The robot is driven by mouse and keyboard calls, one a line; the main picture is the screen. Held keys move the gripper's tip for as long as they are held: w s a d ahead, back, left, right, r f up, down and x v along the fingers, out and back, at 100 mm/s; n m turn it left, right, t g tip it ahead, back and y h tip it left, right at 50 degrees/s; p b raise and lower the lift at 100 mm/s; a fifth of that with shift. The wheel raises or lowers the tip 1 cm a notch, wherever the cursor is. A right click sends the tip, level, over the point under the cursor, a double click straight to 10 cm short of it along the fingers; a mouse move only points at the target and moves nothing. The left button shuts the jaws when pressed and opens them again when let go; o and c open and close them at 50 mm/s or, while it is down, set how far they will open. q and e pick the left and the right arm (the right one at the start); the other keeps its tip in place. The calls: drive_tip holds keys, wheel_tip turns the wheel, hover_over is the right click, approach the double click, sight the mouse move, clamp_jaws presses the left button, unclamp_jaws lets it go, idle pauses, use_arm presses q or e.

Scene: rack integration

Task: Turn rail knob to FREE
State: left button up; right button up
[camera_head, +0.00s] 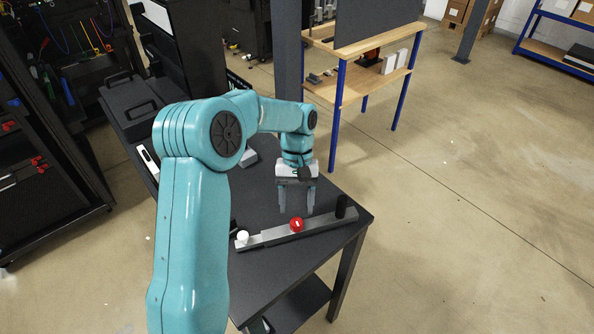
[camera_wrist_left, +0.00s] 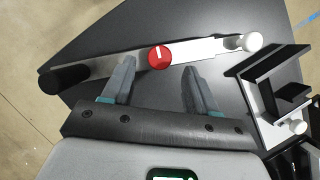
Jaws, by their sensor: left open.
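The red rail knob (camera_head: 297,225) with a white pointer mark sits on the grey rail (camera_head: 270,235) on the dark table. In the left wrist view the knob (camera_wrist_left: 160,56) lies just beyond and between the fingertips, and its white mark points up in the picture. My left gripper (camera_head: 296,212) is open and points down above and behind the knob, apart from it. It also shows open and empty in the left wrist view (camera_wrist_left: 160,68). No FREE label is readable. My right gripper is in neither view.
A white knob (camera_head: 243,237) is at the rail's left end and a black cylinder (camera_head: 341,206) at its right end. A black and white bracket (camera_wrist_left: 275,92) stands beside the rail. A black case (camera_head: 131,103) is at the table's back left. A wooden workbench (camera_head: 350,72) stands behind.

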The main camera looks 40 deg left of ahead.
use_arm(q)
drive_tip(key=v, duration=1.2)
